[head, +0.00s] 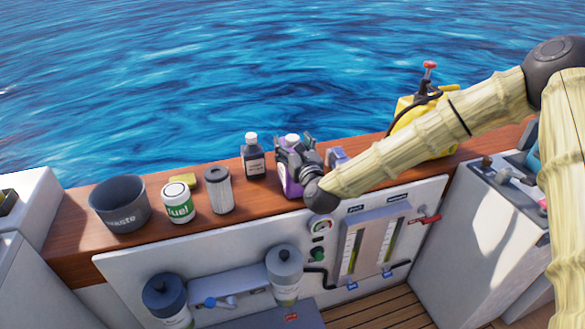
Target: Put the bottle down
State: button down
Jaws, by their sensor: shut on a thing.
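A purple bottle with a white cap (289,184) stands or is held at the wooden ledge (80,245), right of the dark bottle. My gripper (294,158) is around its upper part and shut on it. The gripper and wrist hide much of the bottle, so I cannot tell whether its base touches the ledge. A dark bottle with a white cap and pale label (254,160) stands upright on the ledge, just left of my gripper and apart from it.
A blue item (337,157) and a yellow container (440,135) are to the right. Water lies beyond the ledge.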

aim_at(293, 138)
jog(key=shift+r, duration=0.1)
dwell(0.3)
jog(key=shift+r, duration=1.7)
jog(key=a+r+b+v, duration=0.1)
jog(key=b+v, duration=0.1)
jog(key=v, duration=1.3)
jog(key=shift+s+a+r, duration=0.2)
jog(key=shift+s+r, duration=0.1)
jog(key=shift+s, duration=0.35)
jog(key=shift+d, duration=0.1)
